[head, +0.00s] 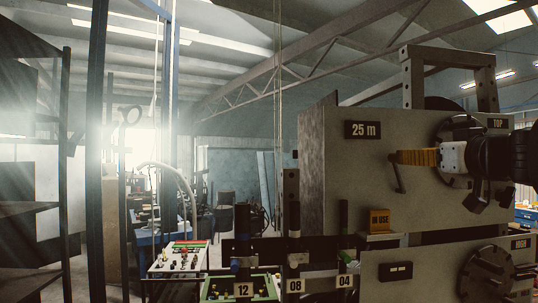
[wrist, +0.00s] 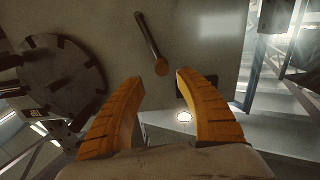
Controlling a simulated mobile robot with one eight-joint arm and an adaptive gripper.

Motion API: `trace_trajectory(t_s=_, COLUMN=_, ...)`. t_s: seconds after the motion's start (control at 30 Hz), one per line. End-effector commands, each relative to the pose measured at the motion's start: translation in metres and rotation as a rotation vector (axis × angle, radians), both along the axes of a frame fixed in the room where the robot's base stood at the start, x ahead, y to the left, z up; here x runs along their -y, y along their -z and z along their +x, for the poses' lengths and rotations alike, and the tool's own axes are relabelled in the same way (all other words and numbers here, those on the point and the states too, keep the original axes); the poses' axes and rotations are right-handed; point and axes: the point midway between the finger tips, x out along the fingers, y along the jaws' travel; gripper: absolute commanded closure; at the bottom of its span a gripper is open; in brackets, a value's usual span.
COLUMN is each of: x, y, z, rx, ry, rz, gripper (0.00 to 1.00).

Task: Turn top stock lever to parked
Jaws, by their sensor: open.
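The top stock lever (head: 397,174) is a thin dark bar on the upper grey panel, below the "25 m" plate. In the head view it hangs down, slightly tilted, with its upper end close to my fingertips. In the wrist view the lever (wrist: 148,36) slants across the panel, and its brown round end (wrist: 161,68) appears between and just beyond my orange fingertips. My gripper (head: 400,157) points left along the panel face; in the wrist view my gripper (wrist: 157,77) is open and empty. I cannot tell whether a finger touches the lever. No "parked" mark is readable.
The "25 m" plate (head: 362,130) and "TOP" plate (head: 497,123) are on the upper panel. A yellow "IN USE" sign (head: 380,220) stands below the lever. A dark slotted disc (wrist: 62,76) is beside my gripper. A lower panel (head: 430,268) carries a "HIGH" plate.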

Motion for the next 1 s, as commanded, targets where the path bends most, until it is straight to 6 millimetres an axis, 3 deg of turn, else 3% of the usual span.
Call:
trace_trajectory(t_s=0.1, x=-0.003, y=-0.002, z=0.026, rx=0.0, ry=-0.005, rz=0.0, gripper=0.58)
trace_trajectory(t_s=0.3, x=-0.003, y=-0.001, z=0.057, rx=-0.001, ry=-0.003, rz=0.001, gripper=0.58)
trace_trajectory(t_s=0.5, x=-0.004, y=0.0, z=0.069, rx=-0.001, ry=-0.003, rz=0.001, gripper=0.58)
trace_trajectory(t_s=0.73, x=-0.004, y=0.0, z=0.07, rx=-0.001, ry=-0.002, rz=0.001, gripper=0.58)
trace_trajectory(t_s=0.77, x=-0.004, y=0.0, z=0.07, rx=-0.001, ry=-0.002, rz=0.001, gripper=0.63)
trace_trajectory(t_s=0.9, x=-0.004, y=0.0, z=0.07, rx=-0.001, ry=-0.002, rz=0.001, gripper=1.0)
trace_trajectory(t_s=1.0, x=-0.004, y=0.0, z=0.07, rx=-0.001, ry=-0.002, rz=0.001, gripper=1.0)
